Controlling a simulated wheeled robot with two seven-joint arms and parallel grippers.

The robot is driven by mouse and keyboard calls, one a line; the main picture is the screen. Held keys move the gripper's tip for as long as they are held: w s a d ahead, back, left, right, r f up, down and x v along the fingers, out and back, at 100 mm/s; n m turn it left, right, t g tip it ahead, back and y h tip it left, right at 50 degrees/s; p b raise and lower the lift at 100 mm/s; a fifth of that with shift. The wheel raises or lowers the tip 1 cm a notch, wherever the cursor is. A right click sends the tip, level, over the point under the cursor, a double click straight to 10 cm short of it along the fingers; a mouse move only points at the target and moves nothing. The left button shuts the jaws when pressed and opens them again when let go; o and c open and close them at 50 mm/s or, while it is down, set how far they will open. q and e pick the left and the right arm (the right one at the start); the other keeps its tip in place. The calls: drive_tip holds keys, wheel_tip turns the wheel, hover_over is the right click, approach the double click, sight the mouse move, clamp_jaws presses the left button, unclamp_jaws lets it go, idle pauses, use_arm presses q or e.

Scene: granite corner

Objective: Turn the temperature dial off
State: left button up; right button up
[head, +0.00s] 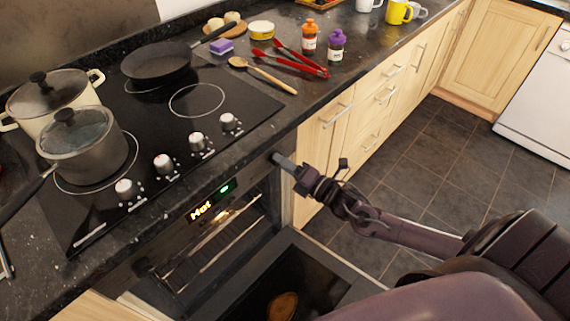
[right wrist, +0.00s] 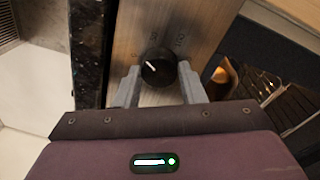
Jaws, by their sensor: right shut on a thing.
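The temperature dial (right wrist: 158,67) is a round black knob with a white pointer mark on the oven's metal control panel (right wrist: 165,20). In the right wrist view its mark points to the upper left, with faint numbers printed around it. My right gripper (head: 280,159) is at the right end of the oven front. Its two grey fingers are shut on the dial, one on each side. In the head view the gripper hides the dial. My left gripper is not in view.
The oven door (head: 335,268) hangs open below my right arm, with a brown item (head: 283,305) on it or beneath its glass. The hob above holds two pots and a frying pan (head: 157,62). The tiled floor (head: 440,160) is clear.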

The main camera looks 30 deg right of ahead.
drive_tip(key=n, duration=0.6)
drive_tip(key=shift+n+g, duration=0.3)
drive_tip(key=shift+f, duration=0.1)
idle(0.3)
drive_tip(key=o, duration=1)
drive_tip(key=shift+v, duration=3.95)
drive_tip(key=shift+s, duration=0.1)
